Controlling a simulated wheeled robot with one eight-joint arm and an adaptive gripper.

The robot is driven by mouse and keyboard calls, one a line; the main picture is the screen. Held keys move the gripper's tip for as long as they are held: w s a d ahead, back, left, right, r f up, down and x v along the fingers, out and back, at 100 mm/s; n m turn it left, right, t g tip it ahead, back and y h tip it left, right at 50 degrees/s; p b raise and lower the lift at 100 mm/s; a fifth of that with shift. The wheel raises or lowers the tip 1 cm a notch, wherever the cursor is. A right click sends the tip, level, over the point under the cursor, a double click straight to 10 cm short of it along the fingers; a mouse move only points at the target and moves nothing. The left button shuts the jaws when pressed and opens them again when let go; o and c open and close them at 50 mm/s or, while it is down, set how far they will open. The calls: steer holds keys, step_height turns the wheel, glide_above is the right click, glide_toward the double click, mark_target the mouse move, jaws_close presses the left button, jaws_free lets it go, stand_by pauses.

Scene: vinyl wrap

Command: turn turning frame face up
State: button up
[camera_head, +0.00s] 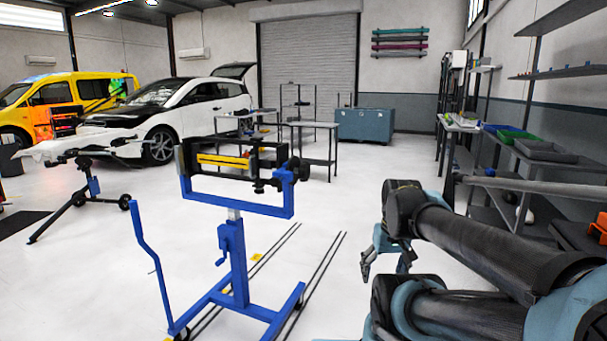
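The turning frame (265,210) is a blue wheeled stand in the middle of the view. Its post with a hand crank carries a blue U-shaped yoke. A black frame (265,156) with a yellow bar (223,160) sits between the yoke's arms, with a black clamp or knob at the right end. I cannot tell which face of it is up. My gripper (368,270) hangs below my dark arm, to the right of the stand and apart from it. Its fingers are small and partly hidden by my arm, and nothing shows in them.
A blue and black tripod stand (92,187) is at left. A white car (170,110) and a yellow van (45,100) stand behind. Metal tables (312,126) and a teal cabinet (364,126) are at the back. Shelving (540,185) lines the right wall. Dark floor rails run under the stand.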

steer(key=w+a+r+n+y, duration=0.3)
steer(key=w+a+r, duration=0.2)
steer(key=w+r, duration=0.15)
step_height(320, 180, up, 16)
steer(key=n+t+y, duration=0.1)
steer(key=n+y, duration=0.8)
steer(key=y, duration=0.1)
glide_above(308, 170)
steer(key=s+d, duration=0.4)
steer(key=d, duration=1)
steer(key=x, duration=1.7)
steer(key=shift+w+a+f, duration=0.1)
steer(key=shift+w+f, duration=0.05)
